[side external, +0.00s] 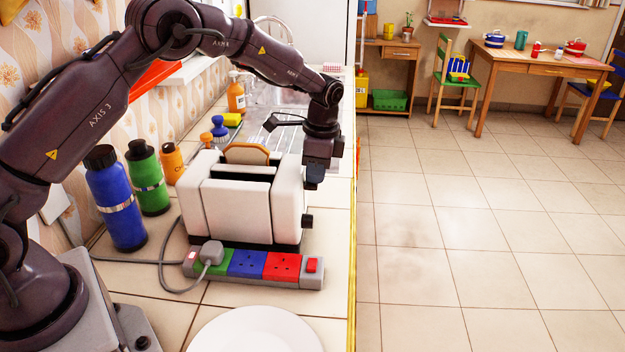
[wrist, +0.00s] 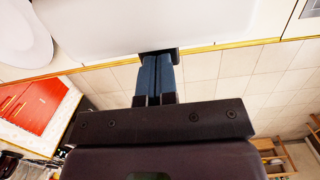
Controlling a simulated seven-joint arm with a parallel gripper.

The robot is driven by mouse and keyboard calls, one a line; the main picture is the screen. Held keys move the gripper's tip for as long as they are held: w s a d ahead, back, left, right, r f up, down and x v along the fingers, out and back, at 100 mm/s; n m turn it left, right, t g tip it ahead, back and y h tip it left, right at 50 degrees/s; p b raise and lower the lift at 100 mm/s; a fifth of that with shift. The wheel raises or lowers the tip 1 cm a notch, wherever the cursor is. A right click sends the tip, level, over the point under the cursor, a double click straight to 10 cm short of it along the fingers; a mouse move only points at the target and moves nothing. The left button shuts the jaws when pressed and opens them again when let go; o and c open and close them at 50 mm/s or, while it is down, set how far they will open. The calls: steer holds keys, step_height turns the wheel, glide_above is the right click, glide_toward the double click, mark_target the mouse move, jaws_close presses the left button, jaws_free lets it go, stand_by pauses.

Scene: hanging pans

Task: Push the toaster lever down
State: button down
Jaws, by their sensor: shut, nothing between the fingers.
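The white toaster (side external: 238,205) stands on the tiled counter, with a slice of bread (side external: 246,153) showing in its far slot. A black knob-like part (side external: 307,221) sticks out low on its right end; I cannot tell if it is the lever or a dial. My gripper (side external: 313,184) points down beside that end, above this part, with its blue fingers shut and empty. In the wrist view the shut fingers (wrist: 158,60) reach the edge of the white toaster (wrist: 215,22). A black part (wrist: 175,54) shows right at the fingertips; contact is unclear.
A power strip (side external: 247,264) with a plug and cable lies in front of the toaster, and a white plate (side external: 255,332) is nearer. Blue (side external: 117,200) and green (side external: 147,178) bottles stand left. The counter's edge (side external: 352,250) is close on the right, with open floor beyond.

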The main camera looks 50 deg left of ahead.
steer(key=f, duration=0.1)
steer(key=w+d+f, duration=0.2)
steer(key=shift+f, duration=0.35)
stand_by(0.3)
steer(key=shift+d, duration=0.1)
step_height(320, 180, up, 13)
steer(key=w, duration=0.1)
steer(key=shift+d, duration=0.45)
